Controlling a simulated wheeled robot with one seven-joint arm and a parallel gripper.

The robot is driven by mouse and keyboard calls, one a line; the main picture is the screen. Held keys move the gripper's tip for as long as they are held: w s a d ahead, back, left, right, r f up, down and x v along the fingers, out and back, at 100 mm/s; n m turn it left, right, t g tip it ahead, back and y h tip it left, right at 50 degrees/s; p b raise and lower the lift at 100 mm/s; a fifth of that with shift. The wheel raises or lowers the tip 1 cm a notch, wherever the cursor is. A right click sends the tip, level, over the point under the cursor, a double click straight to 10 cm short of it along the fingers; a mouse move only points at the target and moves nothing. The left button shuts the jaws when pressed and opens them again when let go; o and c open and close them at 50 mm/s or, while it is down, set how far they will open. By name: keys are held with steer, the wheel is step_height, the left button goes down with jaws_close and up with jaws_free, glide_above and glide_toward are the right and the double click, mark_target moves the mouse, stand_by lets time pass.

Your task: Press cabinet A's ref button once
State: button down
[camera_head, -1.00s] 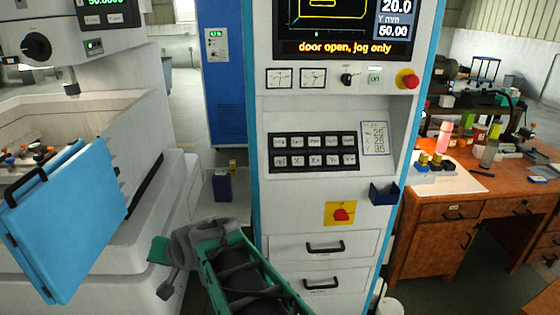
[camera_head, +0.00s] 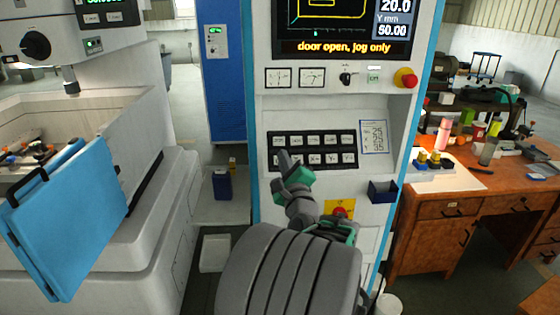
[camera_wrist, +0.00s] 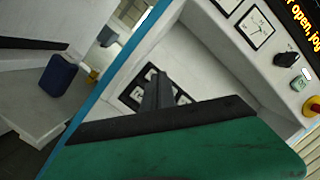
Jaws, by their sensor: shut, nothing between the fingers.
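A white control cabinet with blue edges (camera_head: 258,220) stands in the middle of the head view. Its black button panel (camera_head: 345,140) carries two rows of pale buttons, and the labels are too small to read surely. My gripper (camera_head: 285,157) is shut and empty. Its tip is in front of the left part of the panel's lower row and hides some buttons there. I cannot tell whether it touches. In the wrist view my gripper (camera_wrist: 155,88) points at the same panel (camera_wrist: 183,98), partly hidden behind the fingers.
A screen (camera_head: 345,25) above reads "door open, jog only". Red stop knobs sit at the upper right (camera_head: 405,78) and on a yellow plate (camera_head: 340,209) below the panel. A dark blue holder (camera_head: 383,191) juts out. A blue door (camera_head: 70,220) hangs open at left.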

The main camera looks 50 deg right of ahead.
steer(key=shift+w, duration=0.1)
steer(key=w+d+f+b, duration=0.3)
steer(key=w+d+f, duration=0.1)
steer(key=d+f, duration=0.1)
steer(key=shift+w+d, duration=0.2)
steer(key=shift+w, duration=0.1)
steer(key=shift+f, duration=0.1)
stand_by(1.8)
steer(key=shift+w+d+f, duration=0.25)
steer(key=shift+w+d+f, duration=0.2)
stand_by(0.8)
steer(key=shift+r, duration=0.1)
steer(key=shift+s+a+r, duration=0.4)
steer(key=shift+s+a, duration=0.05)
steer(key=shift+a, duration=0.05)
